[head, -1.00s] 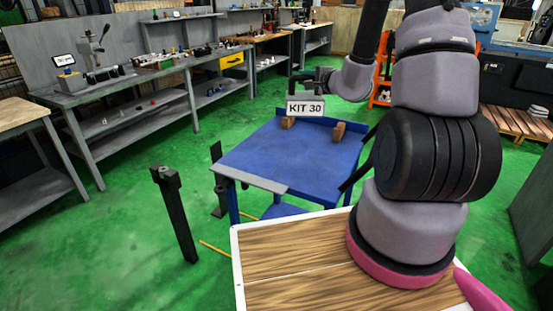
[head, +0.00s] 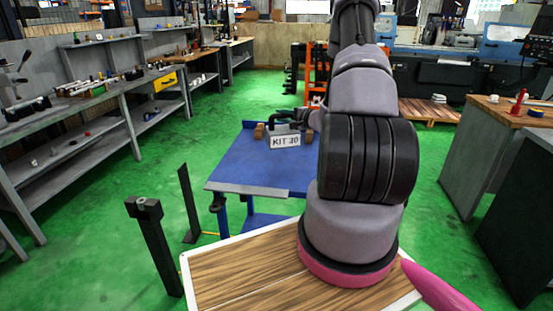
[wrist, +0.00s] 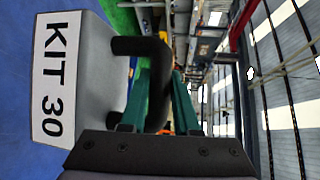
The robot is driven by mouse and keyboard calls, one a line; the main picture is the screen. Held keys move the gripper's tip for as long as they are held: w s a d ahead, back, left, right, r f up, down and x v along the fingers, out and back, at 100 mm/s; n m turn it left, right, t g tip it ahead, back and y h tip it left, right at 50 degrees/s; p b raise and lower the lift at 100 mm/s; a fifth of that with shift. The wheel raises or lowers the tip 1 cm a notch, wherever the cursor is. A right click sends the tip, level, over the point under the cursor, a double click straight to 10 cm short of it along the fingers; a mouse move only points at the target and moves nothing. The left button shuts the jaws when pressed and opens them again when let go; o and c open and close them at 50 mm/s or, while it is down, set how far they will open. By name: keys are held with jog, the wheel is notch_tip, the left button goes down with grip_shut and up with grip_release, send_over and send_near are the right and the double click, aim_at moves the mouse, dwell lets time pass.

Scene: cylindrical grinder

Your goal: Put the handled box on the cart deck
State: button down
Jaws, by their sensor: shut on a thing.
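The handled box (head: 285,141) is grey with a white "KIT 30" label and a black handle. In the head view it is over the far part of the blue cart deck (head: 240,172), between two brown blocks; I cannot tell whether its base touches. My gripper (head: 297,117) is at the top of the box, partly hidden by the handle and my arm. In the wrist view, the green fingers of my gripper (wrist: 160,95) are shut on the black handle (wrist: 140,46). The box (wrist: 100,70) fills the left there, with blue deck beyond it.
Brown blocks stand on the deck left (head: 259,131) and right (head: 309,136) of the box. The near deck is bare. A black post (head: 155,245) stands left of my wooden-topped base. Workbenches (head: 110,95) line the left, and a wood-topped cabinet (head: 490,112) stands at right.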

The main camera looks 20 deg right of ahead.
aim_at(282, 138)
notch_tip(282, 138, down, 10)
jog(key=shift+d+r, duration=0.1)
jog(key=shift+r, duration=0.15)
jog(key=shift+f, duration=0.15)
jog(key=c, duration=0.6)
grip_release()
jog(key=shift+c, duration=0.2)
